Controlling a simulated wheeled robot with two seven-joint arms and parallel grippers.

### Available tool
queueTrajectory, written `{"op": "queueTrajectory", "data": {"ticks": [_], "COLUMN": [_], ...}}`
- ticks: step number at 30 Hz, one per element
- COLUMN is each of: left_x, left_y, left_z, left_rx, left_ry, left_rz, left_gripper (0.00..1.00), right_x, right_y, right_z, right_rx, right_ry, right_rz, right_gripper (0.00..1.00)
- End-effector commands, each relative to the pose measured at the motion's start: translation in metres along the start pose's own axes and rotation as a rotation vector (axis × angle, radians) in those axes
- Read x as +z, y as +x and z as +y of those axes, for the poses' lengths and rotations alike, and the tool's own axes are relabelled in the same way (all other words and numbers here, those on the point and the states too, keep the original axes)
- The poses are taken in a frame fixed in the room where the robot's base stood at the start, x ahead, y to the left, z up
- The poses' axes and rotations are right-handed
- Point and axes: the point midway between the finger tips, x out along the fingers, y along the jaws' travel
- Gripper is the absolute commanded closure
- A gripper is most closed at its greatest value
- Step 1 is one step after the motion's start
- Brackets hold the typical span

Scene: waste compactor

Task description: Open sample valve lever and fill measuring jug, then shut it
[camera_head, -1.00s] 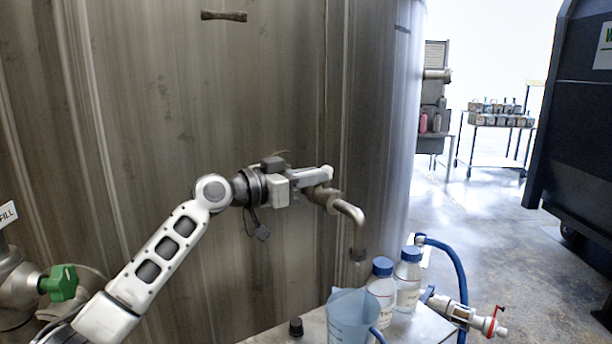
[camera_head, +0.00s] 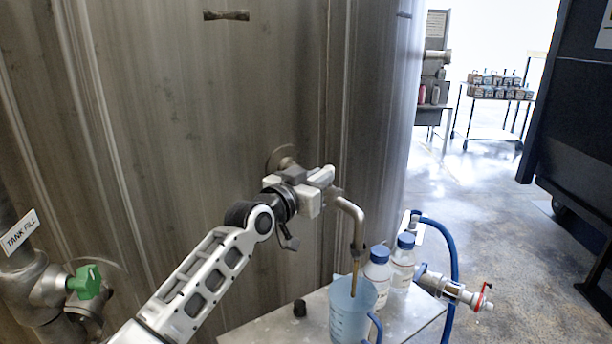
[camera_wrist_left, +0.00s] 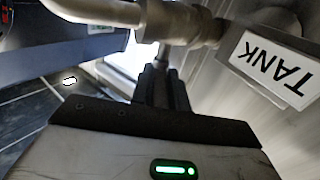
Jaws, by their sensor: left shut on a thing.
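My left gripper (camera_head: 322,182) is shut at the sample valve on the tank wall. The valve lever is mostly hidden between its fingers, which also show in the left wrist view (camera_wrist_left: 162,88) just below the metal valve body (camera_wrist_left: 185,22). The bent spout (camera_head: 354,218) points down from the valve. A thin brown stream (camera_head: 354,276) runs from it into the measuring jug (camera_head: 346,318). The jug is translucent blue and stands upright on a small metal table (camera_head: 262,334) under the spout. The liquid level cannot be told. My right gripper is out of view.
Two blue-capped bottles (camera_head: 377,272) (camera_head: 402,262) stand beside the jug. A small black stopper (camera_head: 299,308) is on the table. A blue hose (camera_head: 456,255) and a red-handled valve (camera_head: 470,296) are at the right. A green-handled valve (camera_head: 86,282) is at the left.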

Motion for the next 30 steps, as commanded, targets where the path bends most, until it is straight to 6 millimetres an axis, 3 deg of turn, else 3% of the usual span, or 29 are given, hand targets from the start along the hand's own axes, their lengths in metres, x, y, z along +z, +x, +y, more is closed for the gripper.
{"op": "queueTrajectory", "data": {"ticks": [2, 3, 5, 14, 19, 30], "left_x": [0.002, 0.002, 0.002, 0.001, 0.001, 0.003], "left_y": [-0.001, -0.001, -0.001, -0.002, -0.013, -0.084], "left_z": [0.000, 0.000, -0.001, -0.001, -0.001, -0.001], "left_rx": [0.000, -0.001, -0.001, -0.001, 0.000, -0.003], "left_ry": [0.001, 0.001, 0.001, 0.001, 0.000, 0.003], "left_rz": [-0.003, -0.003, -0.003, -0.001, 0.001, -0.001], "left_gripper": [1.00, 0.78, 0.62, 0.62, 0.62, 0.62], "right_x": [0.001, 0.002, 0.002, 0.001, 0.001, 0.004], "right_y": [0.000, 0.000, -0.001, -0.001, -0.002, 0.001], "right_z": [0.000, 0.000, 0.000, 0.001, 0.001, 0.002], "right_rx": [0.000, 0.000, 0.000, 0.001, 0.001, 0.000], "right_ry": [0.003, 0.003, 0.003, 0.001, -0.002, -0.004], "right_rz": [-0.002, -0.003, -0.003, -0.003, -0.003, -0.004], "right_gripper": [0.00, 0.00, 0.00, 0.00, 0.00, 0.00]}}
